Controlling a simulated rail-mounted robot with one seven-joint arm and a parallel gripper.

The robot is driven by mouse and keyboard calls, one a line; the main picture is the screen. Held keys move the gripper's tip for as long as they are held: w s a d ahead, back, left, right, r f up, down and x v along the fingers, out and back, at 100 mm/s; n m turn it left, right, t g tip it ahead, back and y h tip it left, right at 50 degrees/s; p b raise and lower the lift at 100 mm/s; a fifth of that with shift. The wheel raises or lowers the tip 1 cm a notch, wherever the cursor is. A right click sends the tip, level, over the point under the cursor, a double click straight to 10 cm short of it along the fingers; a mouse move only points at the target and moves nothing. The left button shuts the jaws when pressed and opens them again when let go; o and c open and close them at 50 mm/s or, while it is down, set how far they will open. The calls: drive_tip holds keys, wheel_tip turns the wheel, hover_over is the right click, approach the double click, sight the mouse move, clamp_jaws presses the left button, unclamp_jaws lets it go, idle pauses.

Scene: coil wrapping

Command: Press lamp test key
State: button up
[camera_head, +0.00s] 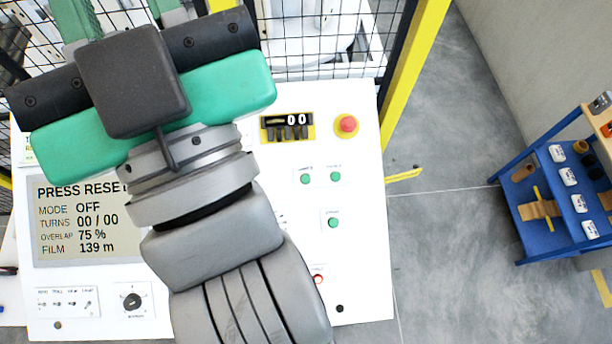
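The white control panel (362,270) lies below my arm. Green round buttons stand on its right half: an upper pair, left (305,179) and right (336,176), and a lower one (333,223). Their labels are too small to read surely, so I cannot tell which is the lamp test key. My gripper (122,14) is at the upper left, away from these buttons. Its green fingers stand apart with mesh showing between them; their tips are cut off by the top edge. My wrist and forearm hide the panel's middle.
A display (82,220) reads PRESS RESET, MODE OFF, TURNS 00 / 00. Small switches (66,303) and a rotary knob (132,301) are lower left. Mesh fence (385,40) and yellow post (415,65) stand behind. A blue shelf (545,235) is right.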

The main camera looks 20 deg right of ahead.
clamp_jaws()
idle(1.4)
